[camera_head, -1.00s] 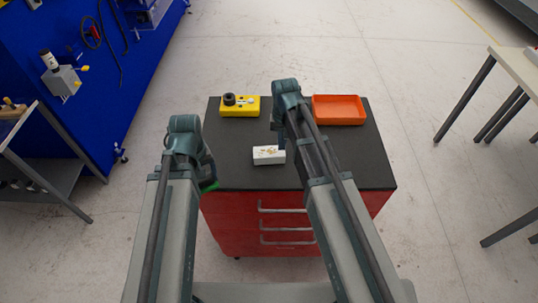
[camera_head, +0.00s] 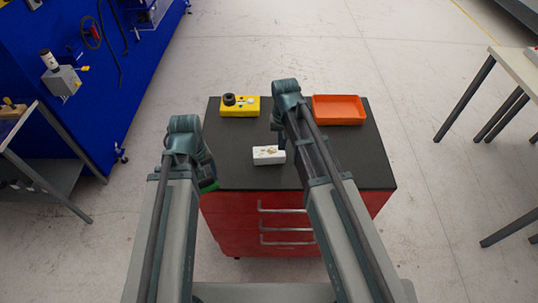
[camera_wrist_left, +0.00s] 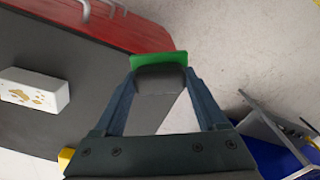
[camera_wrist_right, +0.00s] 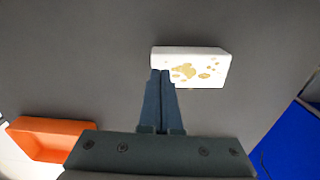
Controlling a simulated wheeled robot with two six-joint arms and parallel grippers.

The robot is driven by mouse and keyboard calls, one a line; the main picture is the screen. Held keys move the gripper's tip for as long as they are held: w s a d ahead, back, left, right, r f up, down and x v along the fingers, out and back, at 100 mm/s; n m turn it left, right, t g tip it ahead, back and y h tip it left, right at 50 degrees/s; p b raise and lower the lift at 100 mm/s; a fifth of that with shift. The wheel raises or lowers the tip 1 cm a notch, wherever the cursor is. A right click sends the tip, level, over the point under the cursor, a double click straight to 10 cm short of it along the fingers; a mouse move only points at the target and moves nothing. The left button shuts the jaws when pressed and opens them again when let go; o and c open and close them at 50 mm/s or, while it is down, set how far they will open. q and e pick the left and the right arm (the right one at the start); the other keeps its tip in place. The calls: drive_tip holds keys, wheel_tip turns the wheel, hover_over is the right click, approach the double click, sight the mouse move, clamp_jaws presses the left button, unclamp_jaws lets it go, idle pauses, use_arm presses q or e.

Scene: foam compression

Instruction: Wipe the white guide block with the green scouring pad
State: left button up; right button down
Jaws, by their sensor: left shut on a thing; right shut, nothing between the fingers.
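The white guide block (camera_head: 269,156) lies on the dark cart top near its front, with brownish-yellow stains on its upper face. It also shows in the right wrist view (camera_wrist_right: 212,55) and at the left in the left wrist view (camera_wrist_left: 30,92). My left gripper (camera_wrist_left: 162,80) is shut on the green scouring pad (camera_wrist_left: 145,60), by its dark grey backing, to the left of the block near the cart's edge. The pad is apart from the block. My right gripper (camera_wrist_right: 160,73) is shut and empty at the block's edge; I cannot tell whether it touches.
A yellow fixture (camera_head: 240,106) with a black knob stands at the back left of the cart top (camera_head: 355,170). An orange tray (camera_head: 338,110) sits at the back right. The top to the right of the block is clear. The red cart's drawers face me.

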use_arm(q)
drive_tip(key=shift+f+b, duration=0.65)
use_arm(e)
drive_tip(key=shift+f, duration=0.65)
use_arm(q)
drive_tip(key=shift+r, duration=0.2)
use_arm(e)
drive_tip(key=shift+r, duration=0.2)
